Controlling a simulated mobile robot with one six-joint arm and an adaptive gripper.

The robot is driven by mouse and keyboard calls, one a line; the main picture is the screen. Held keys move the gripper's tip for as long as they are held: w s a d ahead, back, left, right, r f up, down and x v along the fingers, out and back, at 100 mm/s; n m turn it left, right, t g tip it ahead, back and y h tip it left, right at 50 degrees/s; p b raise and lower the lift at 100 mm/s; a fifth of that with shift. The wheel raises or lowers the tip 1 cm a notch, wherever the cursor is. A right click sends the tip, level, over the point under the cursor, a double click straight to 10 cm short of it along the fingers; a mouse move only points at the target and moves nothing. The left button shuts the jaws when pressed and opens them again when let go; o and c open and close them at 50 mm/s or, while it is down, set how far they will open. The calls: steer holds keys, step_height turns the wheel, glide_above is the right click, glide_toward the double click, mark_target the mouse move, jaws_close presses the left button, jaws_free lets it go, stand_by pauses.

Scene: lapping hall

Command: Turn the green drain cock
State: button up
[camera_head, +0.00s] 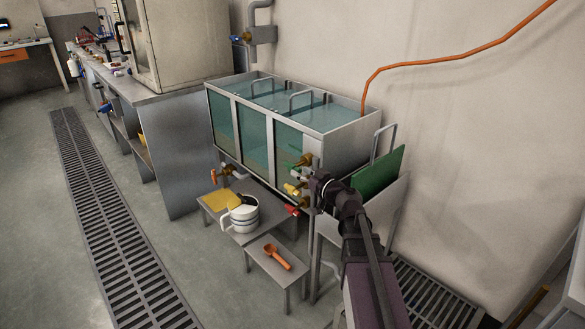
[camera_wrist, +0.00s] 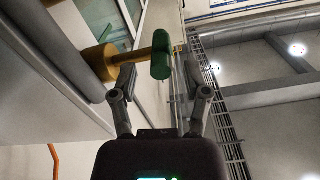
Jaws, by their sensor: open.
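The green drain cock (camera_head: 303,160) sticks out from the front right end of the tank in the head view. In the wrist view its green handle (camera_wrist: 161,54) shows large at the end of a stem on a brass body (camera_wrist: 104,62). My gripper (camera_head: 306,175) is at the tank's right front corner, just below the green cock. In the wrist view my gripper (camera_wrist: 161,72) is open, with the green handle between its two fingertips in the picture. I cannot tell whether either finger touches it.
A yellow cock (camera_head: 291,189) and a red cock (camera_head: 292,210) sit below the green one, close to my arm. The water tank (camera_head: 350,126) stands against the wall. A low table (camera_head: 266,218) holds a white pot (camera_head: 243,217). A green board (camera_head: 377,173) stands right of my gripper.

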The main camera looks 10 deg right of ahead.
mark_target(284, 162)
steer(key=shift+x, duration=2.15)
jaws_close()
